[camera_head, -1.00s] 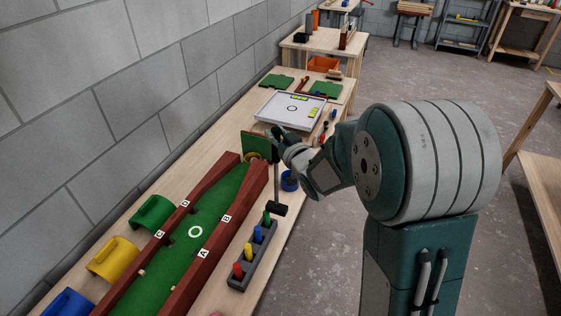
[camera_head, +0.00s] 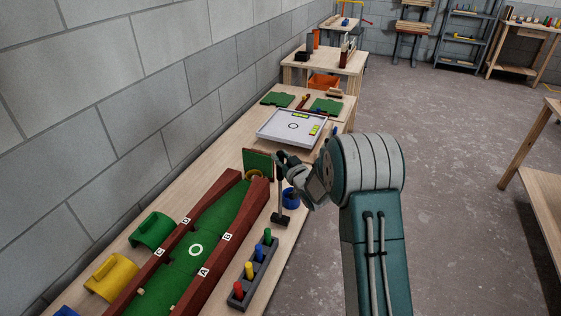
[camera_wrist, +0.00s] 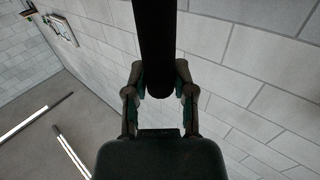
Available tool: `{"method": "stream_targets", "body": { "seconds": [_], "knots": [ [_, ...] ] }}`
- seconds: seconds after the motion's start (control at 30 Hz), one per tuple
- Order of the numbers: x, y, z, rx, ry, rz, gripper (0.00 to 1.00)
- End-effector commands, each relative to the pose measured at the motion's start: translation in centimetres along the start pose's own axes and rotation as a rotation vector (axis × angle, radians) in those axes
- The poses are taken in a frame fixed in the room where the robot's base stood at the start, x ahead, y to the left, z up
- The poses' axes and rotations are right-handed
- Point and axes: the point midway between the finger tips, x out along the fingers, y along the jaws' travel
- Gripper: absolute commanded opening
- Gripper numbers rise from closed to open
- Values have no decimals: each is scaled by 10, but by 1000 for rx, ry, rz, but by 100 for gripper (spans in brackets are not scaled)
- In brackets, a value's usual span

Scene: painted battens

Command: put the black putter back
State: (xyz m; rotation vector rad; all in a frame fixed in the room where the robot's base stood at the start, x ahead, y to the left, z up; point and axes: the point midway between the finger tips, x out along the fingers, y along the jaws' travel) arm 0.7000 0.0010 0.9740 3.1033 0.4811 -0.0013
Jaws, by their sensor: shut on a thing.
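My gripper (camera_head: 281,159) is shut on the black putter and holds it upright, head down, over the right part of the long wooden bench. The black putter (camera_head: 280,218) has a dark block head at the lower end of a thin shaft. I cannot tell whether the head touches the bench. In the wrist view, the dark shaft of the black putter (camera_wrist: 156,45) runs between both fingers of my gripper (camera_wrist: 158,92). A rack (camera_head: 252,273) with red, yellow, blue and green pegs stands just below the head in the picture. A blue ring-like holder (camera_head: 291,198) is right beside the shaft.
A green putting lane (camera_head: 188,247) with red-brown walls lies left of the putter. A green upright board (camera_head: 257,164) stands at its far end. Green (camera_head: 151,230) and yellow (camera_head: 111,277) curved pieces lie left of it. A white tray (camera_head: 272,135) lies farther back.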

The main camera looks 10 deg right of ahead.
Motion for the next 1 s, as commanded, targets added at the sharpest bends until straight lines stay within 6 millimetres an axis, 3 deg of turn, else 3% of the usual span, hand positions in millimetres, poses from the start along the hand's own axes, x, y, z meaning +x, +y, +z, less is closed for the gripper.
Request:
{"method": "stream_targets", "body": {
  "seconds": [0.1,0.4,0.43,0.5,0.9,1.0],
  "knots": [
    [0,0,16,1,0,1,0],
    [0,0,18,0,1,0,0],
    [-1,0,19,0,-1,0,38],
    [-1,0,19,0,-1,0,68],
    [0,0,17,0,0,0,68],
    [-9,0,17,1,-3,2,68]
  ]
}}
